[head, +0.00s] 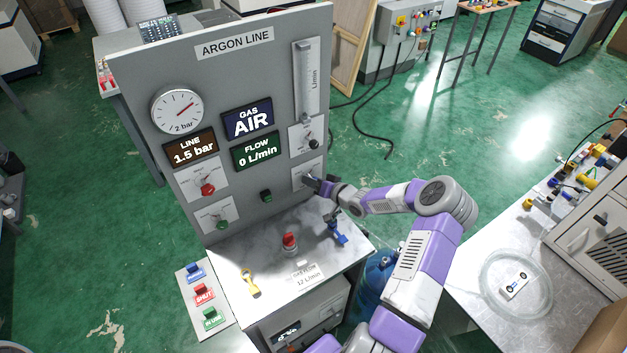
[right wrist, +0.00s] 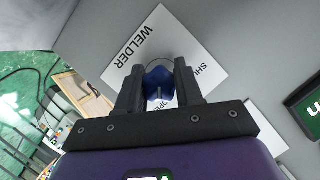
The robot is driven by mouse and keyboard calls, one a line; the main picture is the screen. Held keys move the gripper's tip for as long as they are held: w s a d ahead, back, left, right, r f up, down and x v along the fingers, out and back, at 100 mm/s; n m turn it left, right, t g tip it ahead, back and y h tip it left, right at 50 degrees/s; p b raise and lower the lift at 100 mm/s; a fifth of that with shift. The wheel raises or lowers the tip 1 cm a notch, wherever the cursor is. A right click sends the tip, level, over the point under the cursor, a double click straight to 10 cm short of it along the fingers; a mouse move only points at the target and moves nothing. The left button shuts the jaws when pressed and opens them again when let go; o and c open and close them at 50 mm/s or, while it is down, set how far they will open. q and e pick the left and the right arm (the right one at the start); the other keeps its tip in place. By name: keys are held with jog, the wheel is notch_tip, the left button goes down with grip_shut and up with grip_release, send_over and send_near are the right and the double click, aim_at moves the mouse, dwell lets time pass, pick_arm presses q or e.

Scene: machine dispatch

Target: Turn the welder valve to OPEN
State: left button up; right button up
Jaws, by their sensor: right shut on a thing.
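The welder valve is a blue knob (right wrist: 159,80) on a white square plate (right wrist: 150,45) marked WELDER, SHUT and OPEN in the right wrist view. My right gripper (right wrist: 159,88) is shut on the knob, one dark finger on each side. A pale line on the knob points down in that view, and the fingers partly cover the OPEN lettering. In the head view my right gripper (head: 313,184) reaches the plate (head: 306,172) at the panel's lower right and hides the knob. My left gripper is not in view.
The grey ARGON LINE panel (head: 232,170) shows GAS AIR, LINE 1.5 bar and FLOW 0 L/min. Other knobs sit nearby: red (head: 208,188), green (head: 222,226) and black (head: 314,145). A red item (head: 290,241), blue item (head: 338,234) and yellow item (head: 250,282) are on the shelf below.

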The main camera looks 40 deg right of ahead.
jog(key=shift+f, duration=0.1)
jog(key=o, duration=1)
jog(key=shift+o, duration=0.2)
jog(key=a+v, duration=0.1)
jog(key=v, duration=0.6)
jog(key=shift+s+d, duration=0.3)
jog(key=shift+d, duration=0.15)
